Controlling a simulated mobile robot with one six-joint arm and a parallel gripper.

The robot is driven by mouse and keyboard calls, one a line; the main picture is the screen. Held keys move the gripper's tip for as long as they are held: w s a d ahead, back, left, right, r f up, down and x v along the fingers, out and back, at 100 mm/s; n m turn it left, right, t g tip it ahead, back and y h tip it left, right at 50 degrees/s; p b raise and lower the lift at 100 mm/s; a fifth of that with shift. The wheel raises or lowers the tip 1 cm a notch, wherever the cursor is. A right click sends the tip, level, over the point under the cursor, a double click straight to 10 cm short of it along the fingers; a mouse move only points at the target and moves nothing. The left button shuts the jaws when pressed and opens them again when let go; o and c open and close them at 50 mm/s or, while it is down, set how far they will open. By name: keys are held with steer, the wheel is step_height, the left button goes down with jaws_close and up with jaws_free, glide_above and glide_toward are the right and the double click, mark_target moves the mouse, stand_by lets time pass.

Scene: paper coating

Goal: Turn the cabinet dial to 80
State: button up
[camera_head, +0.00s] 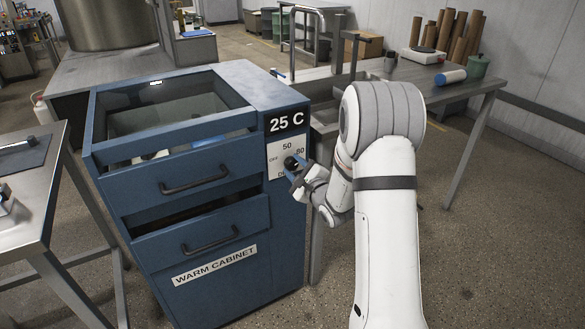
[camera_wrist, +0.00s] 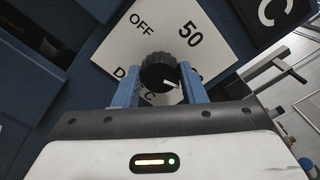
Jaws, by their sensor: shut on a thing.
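The blue warm cabinet (camera_head: 215,280) carries a white dial plate (camera_head: 276,150) marked OFF, 50 and 80 on its front right side. The black dial knob (camera_head: 290,162) sits on this plate. In the wrist view the knob (camera_wrist: 158,70) is between the two blue fingers of my gripper (camera_wrist: 159,88), which is shut on it. In the head view my gripper (camera_head: 296,174) reaches it from the right. A white mark on the knob points to the lower right in the wrist view. The 80 there is mostly hidden behind the right finger.
A 25 C sign (camera_head: 286,122) is above the dial plate. The cabinet has two drawers with black handles (camera_head: 194,180) and an open-looking top compartment. A steel table (camera_head: 30,185) stands at left, and a grey workbench (camera_head: 455,92) stands behind my arm.

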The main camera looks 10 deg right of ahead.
steer(key=shift+s+a+f, duration=0.1)
steer(key=shift+s+f, duration=0.05)
steer(key=shift+f, duration=0.15)
steer(key=o, duration=1)
steer(key=shift+r, duration=0.25)
steer(key=v, duration=0.7)
steer(key=shift+s, duration=0.3)
steer(key=shift+r, duration=0.1)
